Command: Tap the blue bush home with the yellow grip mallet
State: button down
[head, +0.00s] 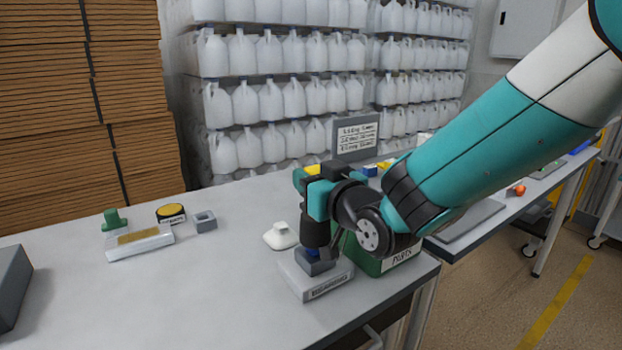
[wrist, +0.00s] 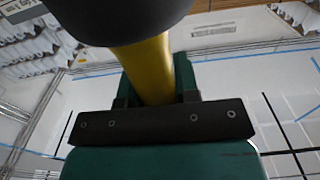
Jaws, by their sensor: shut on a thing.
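My gripper (head: 309,190) is shut on the yellow grip of the mallet, whose yellow handle (wrist: 150,70) shows between the fingers (wrist: 152,92) in the wrist view. The mallet's black head (head: 316,226) hangs below the gripper in the head view, and its dark round end (wrist: 120,15) fills the top of the wrist view. The blue bush (head: 313,254) shows as a thin blue band right under the head, in a dark grey block (head: 315,266) on a pale labelled base (head: 322,287). I cannot tell whether head and bush touch. The wrist view does not show the bush.
A green bin (head: 401,258) marked PARTS stands close behind my gripper. A white object (head: 281,236) lies left of the base. Further left are a grey square ring (head: 205,222), a yellow-topped tin (head: 171,213) and a green piece (head: 114,220). The front middle of the table is clear.

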jog(key=shift+r+p, duration=0.8)
jog(key=shift+r, duration=1)
jog(key=shift+r+p, duration=1.4)
jog(key=shift+r, duration=1.05)
